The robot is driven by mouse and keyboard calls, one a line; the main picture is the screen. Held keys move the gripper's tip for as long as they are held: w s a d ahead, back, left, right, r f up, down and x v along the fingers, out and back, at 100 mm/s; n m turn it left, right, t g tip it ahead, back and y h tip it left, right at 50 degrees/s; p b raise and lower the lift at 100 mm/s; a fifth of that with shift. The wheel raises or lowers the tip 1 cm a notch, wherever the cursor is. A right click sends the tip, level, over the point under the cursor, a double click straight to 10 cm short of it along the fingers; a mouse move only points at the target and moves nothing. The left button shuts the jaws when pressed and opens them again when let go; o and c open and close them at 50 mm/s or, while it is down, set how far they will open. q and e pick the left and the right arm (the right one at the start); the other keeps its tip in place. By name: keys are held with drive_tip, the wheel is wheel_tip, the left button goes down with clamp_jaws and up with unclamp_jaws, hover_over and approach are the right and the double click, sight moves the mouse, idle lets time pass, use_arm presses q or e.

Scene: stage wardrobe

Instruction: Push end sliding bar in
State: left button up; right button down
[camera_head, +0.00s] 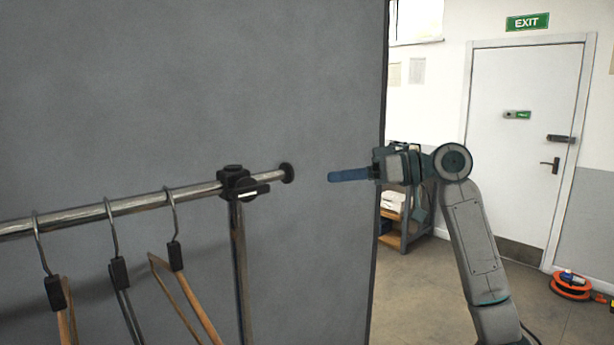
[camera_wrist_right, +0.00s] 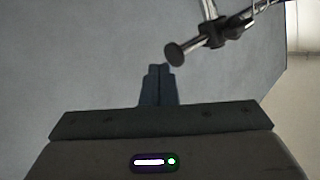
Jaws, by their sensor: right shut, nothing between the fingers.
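The sliding bar (camera_head: 268,177) is a short metal bar with a round black end cap (camera_head: 287,173). It sticks out to the right of a black clamp (camera_head: 238,184) on the clothes rail. My right gripper (camera_head: 331,177) is shut and empty, its blue fingers pointing left at the cap with a gap between them. In the right wrist view the shut fingers (camera_wrist_right: 158,68) show at the centre, and the end cap (camera_wrist_right: 174,54) appears just above and to the right of their tips. My left gripper is not in view.
Several hangers (camera_head: 112,270) hang from the rail (camera_head: 130,206) at the left. An upright post (camera_head: 240,260) stands under the clamp. A large grey panel (camera_head: 200,80) is behind the rail. A shelf, a white door (camera_head: 520,120) and an orange cable reel (camera_head: 571,287) are at the right.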

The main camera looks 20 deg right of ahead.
drive_tip(key=w+d+m+y, duration=0.1)
drive_tip(key=d+m+y, duration=0.2)
drive_tip(key=d+m, duration=0.7)
drive_tip(key=w+a+m+p, duration=0.3)
drive_tip(key=a+p, duration=0.3)
drive_tip(key=a, duration=1)
drive_tip(key=shift+r+g, duration=0.2)
drive_tip(key=shift+g, duration=0.2)
